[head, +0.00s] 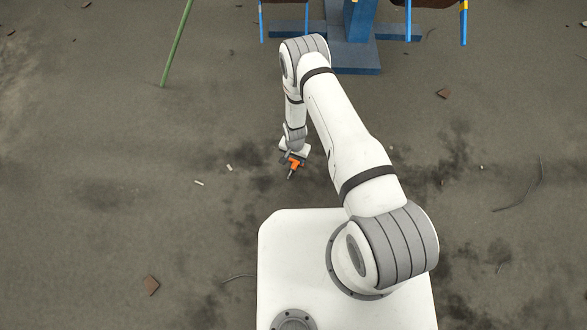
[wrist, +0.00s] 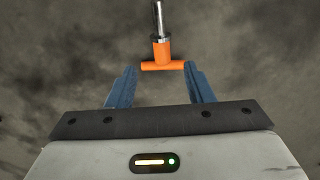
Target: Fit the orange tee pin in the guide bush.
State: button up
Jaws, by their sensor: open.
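The orange tee pin (wrist: 162,52) has an orange crossbar and stem and a metal shaft that runs to the top edge of the wrist view. In the head view the tee pin (head: 294,164) shows just below my gripper (head: 293,156). In the wrist view my gripper (wrist: 161,70) is open, with one blue finger near each end of the crossbar. A small gap shows beside the bar ends. I cannot tell what supports the pin. I cannot make out the guide bush in either view.
A blue stand (head: 352,45) with a broad foot is at the top of the head view. A green pole (head: 177,43) leans at the upper left. Small debris, such as a brown shard (head: 151,285), lies on the grey floor. The floor around my gripper is mostly clear.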

aim_at(294, 166)
notch_tip(294, 166, down, 7)
jog(key=b, duration=0.3)
jog(key=shift+a, duration=0.15)
jog(key=shift+r, duration=0.15)
jog(key=shift+c, duration=0.5)
grip_shut()
